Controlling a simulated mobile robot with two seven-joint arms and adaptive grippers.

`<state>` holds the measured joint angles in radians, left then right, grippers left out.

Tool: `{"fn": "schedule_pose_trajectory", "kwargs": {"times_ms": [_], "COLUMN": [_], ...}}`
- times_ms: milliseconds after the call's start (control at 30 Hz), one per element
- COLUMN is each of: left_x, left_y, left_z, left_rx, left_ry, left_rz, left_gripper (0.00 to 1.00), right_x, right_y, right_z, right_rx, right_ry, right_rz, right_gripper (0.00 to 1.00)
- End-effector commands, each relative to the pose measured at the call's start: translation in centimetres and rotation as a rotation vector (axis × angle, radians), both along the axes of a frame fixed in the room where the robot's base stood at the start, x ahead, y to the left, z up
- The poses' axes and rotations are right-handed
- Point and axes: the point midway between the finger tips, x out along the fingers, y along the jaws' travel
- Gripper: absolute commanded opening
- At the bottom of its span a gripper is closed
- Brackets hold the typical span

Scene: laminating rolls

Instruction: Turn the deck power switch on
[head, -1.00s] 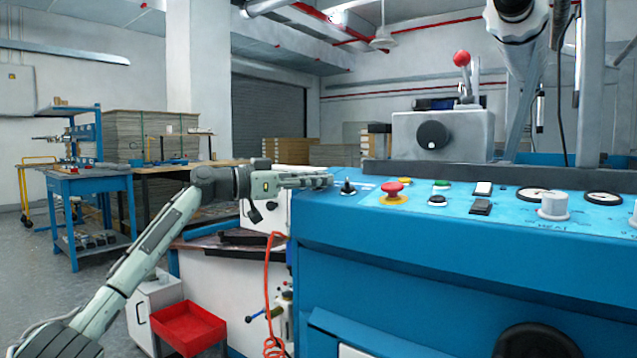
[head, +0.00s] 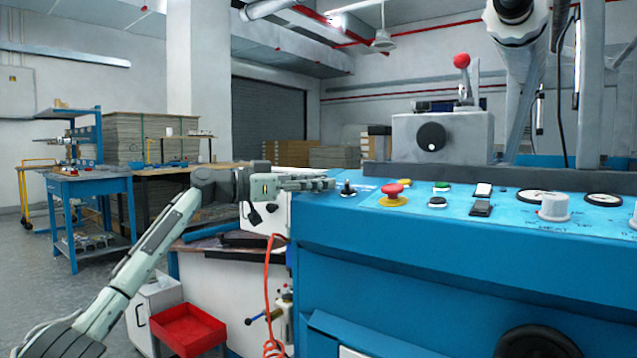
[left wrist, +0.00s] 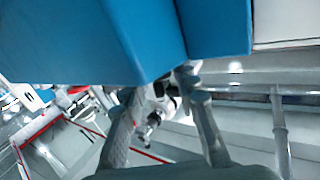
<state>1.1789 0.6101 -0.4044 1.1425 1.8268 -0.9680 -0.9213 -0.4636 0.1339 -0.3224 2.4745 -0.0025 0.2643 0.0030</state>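A small black toggle switch (head: 347,189) stands at the left end of the blue control panel (head: 365,215) in the head view. It is the switch closest to my left gripper (head: 333,184), whose fingertips are just left of it; I cannot tell if they touch it. The left wrist view shows the two fingers of the left gripper (left wrist: 160,92) apart, with a gap between their tips. No held thing can be made out between them. The switch cannot be picked out clearly in that view. My right gripper is not in view.
A grey box (head: 445,137) with a black knob stands behind. A red tray (head: 190,328) sits low at left.

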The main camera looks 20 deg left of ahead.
Motion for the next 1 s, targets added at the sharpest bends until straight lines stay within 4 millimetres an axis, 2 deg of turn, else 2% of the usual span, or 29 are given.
{"fn": "schedule_pose_trajectory", "kwargs": {"times_ms": [233,700,833,1000], "left_x": [-0.6,-6.4,-7.3,-7.7], "left_y": [0.7,7.7,8.8,9.2], "left_z": [0.1,0.0,0.0,0.1], "left_rx": [-0.001,0.001,0.001,0.0], "left_ry": [-0.002,0.0,0.001,0.0], "left_rz": [0.001,0.002,0.001,0.0], "left_gripper": [0.29,0.29,0.29,0.29], "right_x": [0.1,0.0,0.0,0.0], "right_y": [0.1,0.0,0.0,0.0], "right_z": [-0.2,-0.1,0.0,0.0], "right_rx": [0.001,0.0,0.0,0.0], "right_ry": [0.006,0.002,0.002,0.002], "right_rz": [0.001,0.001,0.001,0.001], "right_gripper": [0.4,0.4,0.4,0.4]}}
